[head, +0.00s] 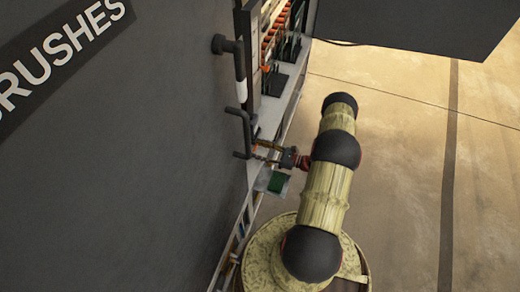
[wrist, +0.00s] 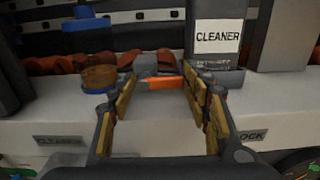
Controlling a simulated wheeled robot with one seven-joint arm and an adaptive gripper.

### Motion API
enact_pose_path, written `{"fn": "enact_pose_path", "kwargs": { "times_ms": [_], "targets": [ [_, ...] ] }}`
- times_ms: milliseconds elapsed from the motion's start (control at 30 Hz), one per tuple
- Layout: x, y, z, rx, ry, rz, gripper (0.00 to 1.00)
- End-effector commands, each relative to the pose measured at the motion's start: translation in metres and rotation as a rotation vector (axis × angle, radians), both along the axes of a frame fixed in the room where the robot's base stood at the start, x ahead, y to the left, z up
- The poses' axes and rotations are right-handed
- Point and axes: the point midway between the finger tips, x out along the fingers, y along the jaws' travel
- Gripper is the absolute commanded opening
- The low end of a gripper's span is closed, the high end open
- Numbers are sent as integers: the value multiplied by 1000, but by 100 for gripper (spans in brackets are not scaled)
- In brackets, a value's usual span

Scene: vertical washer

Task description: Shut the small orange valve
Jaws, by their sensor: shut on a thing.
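In the head view my gripper (head: 268,152) is at the washer's side, by the grey ledge. The valve cannot be made out in the head view. The exact contact at the fingertips is dim in the wrist view.
A larger orange part with a blue top (wrist: 98,76) stands left of my gripper. A pale ledge (wrist: 275,110) runs below. A dark bent handle (head: 243,130) stands out close to my gripper. The floor (head: 410,150) to the right is clear.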

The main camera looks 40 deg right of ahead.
Motion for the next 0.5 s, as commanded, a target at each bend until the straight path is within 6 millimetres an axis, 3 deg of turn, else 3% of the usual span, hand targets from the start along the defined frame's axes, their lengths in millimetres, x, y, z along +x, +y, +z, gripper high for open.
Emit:
{"fn": "enact_pose_path", "kwargs": {
  "times_ms": [500],
  "targets": [
    [4,-8,6,-107,-62,-10,23]
  ]
}}
